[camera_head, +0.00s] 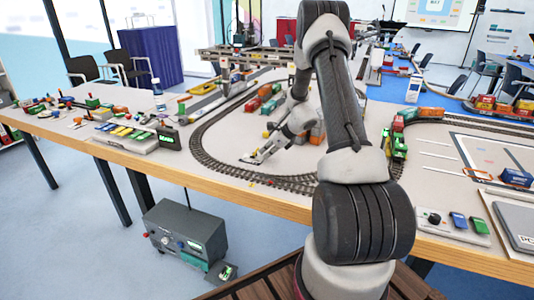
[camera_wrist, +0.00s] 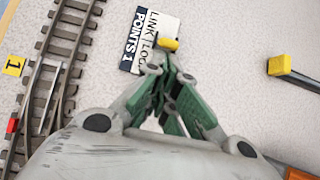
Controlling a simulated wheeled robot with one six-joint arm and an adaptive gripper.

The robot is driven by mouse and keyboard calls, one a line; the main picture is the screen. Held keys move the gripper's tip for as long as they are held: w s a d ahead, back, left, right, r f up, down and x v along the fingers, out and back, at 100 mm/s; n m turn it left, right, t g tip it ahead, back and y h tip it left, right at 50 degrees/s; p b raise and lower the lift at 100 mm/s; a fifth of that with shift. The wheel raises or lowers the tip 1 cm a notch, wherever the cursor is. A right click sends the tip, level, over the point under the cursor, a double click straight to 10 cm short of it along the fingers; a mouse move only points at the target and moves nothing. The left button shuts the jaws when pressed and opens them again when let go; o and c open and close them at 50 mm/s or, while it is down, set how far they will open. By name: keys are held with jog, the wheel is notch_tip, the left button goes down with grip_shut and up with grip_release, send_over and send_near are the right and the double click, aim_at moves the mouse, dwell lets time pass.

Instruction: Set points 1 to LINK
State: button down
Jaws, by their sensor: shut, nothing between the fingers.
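The label plate (camera_wrist: 152,22) reading POINTS 1, LINK and LOOP lies on the layout in the wrist view; its lower end is partly hidden. A yellow knob (camera_wrist: 168,45) shows beside the LOOP lettering, just beyond my fingertips; how its lever is seated is hidden. My gripper (camera_wrist: 166,60) is shut and empty, its green-padded fingers together right by the knob. I cannot tell whether they touch it. In the head view my gripper (camera_head: 250,158) is low over the board inside the track loop. Track with a yellow number 1 tag (camera_wrist: 14,65) runs at left in the wrist view.
A second yellow-ended dark bar (camera_wrist: 280,66) lies at right in the wrist view. The curved track (camera_head: 212,160) surrounds my gripper. Red and green wagons (camera_head: 262,97) stand behind it, and a green locomotive (camera_head: 397,145) is right of my arm.

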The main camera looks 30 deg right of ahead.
aim_at(258, 148)
jog(key=shift+w+a+r+g+h, duration=0.2)
jog(key=shift+r+g+h, duration=0.2)
jog(key=shift+g+h, duration=0.15)
jog(key=shift+w+a+r+g+h, duration=0.2)
jog(key=shift+r+g+h, duration=0.1)
jog(key=shift+g, duration=0.25)
jog(key=shift+w+a+r, duration=0.25)
jog(key=shift+w+r, duration=0.2)
jog(key=shift+r, duration=0.05)
jog(key=shift+w+a+r, duration=0.2)
jog(key=shift+w+a, duration=0.05)
jog(key=shift+a, duration=0.05)
jog(key=shift+w+a+g+h, duration=0.15)
jog(key=shift+a+g+h, duration=0.05)
jog(key=shift+g+h, duration=0.3)
jog(key=shift+w+r+g, duration=0.15)
jog(key=shift+g, duration=0.15)
jog(key=shift+d, duration=0.2)
jog(key=shift+r, duration=0.1)
